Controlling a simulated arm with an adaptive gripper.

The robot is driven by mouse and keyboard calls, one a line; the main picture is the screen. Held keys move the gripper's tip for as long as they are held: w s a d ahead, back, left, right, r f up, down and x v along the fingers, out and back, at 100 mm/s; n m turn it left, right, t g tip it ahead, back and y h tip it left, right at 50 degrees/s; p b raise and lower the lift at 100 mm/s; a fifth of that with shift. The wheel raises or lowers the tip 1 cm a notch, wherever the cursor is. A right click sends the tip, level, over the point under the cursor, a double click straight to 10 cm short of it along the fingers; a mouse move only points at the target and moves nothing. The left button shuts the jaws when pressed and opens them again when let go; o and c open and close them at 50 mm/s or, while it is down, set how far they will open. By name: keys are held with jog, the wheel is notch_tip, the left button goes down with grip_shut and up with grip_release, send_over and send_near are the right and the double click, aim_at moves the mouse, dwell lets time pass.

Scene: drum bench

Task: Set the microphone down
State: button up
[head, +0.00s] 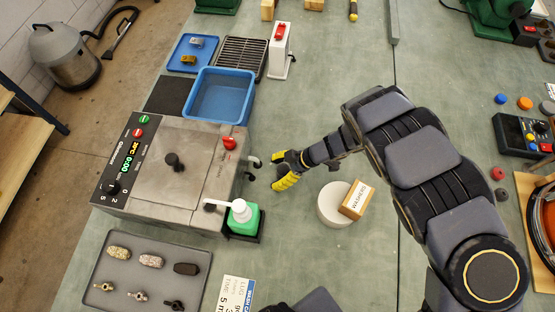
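I cannot make out a microphone anywhere in the head view. My gripper (277,172) has yellow fingertips that stand apart, with no held thing visible between them. It is over the green bench, to the right of the grey machine and to the left of a white round piece (334,205). A wooden block with a lettered label (357,200) rests on the white piece.
The steel-topped machine (190,150) with a red knob stands at left. A green pump bottle (243,217) is below my gripper in the picture. A blue basin (221,97) and a grey parts tray (148,278) are nearby.

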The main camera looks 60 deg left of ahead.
jog(key=shift+r, duration=0.1)
jog(key=v, duration=1.2)
jog(key=shift+r, duration=0.1)
